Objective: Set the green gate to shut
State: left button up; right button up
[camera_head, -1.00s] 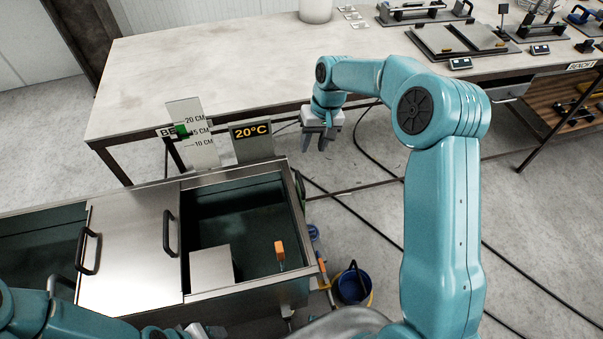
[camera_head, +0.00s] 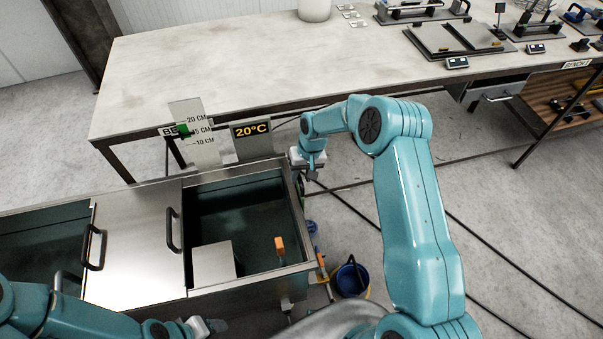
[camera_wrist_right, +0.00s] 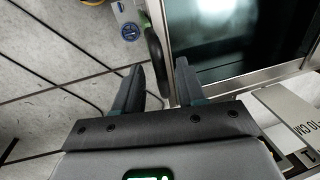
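A dark, greenish wheel (camera_wrist_right: 157,62) shows nearly edge-on beside the tank wall in the right wrist view. It is probably the green gate's handwheel; its setting cannot be read. My right gripper (camera_wrist_right: 158,68) is open, with the wheel's rim between its two fingers and no clear grip on it. In the head view my right gripper (camera_head: 309,174) is at the tank's far right corner and hides most of the wheel. My left gripper (camera_head: 212,327) is at the bottom edge, too small to tell open from shut.
The steel tank (camera_head: 250,180) has a lid (camera_head: 130,245) and an orange handle (camera_head: 279,245) inside. A level scale with a green marker (camera_head: 184,131) and a 20°C display (camera_head: 251,129) stand behind it. A blue bucket (camera_head: 351,279) and cables lie on the floor. A long bench (camera_head: 230,65) is behind.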

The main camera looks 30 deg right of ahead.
grip_shut()
notch_tip(320, 180, down, 7)
jog(key=b, duration=0.7)
jog(key=shift+r, duration=0.15)
jog(key=shift+s+r, duration=0.1)
jog(key=shift+r, duration=0.1)
grip_release()
jog(key=shift+f, duration=0.15)
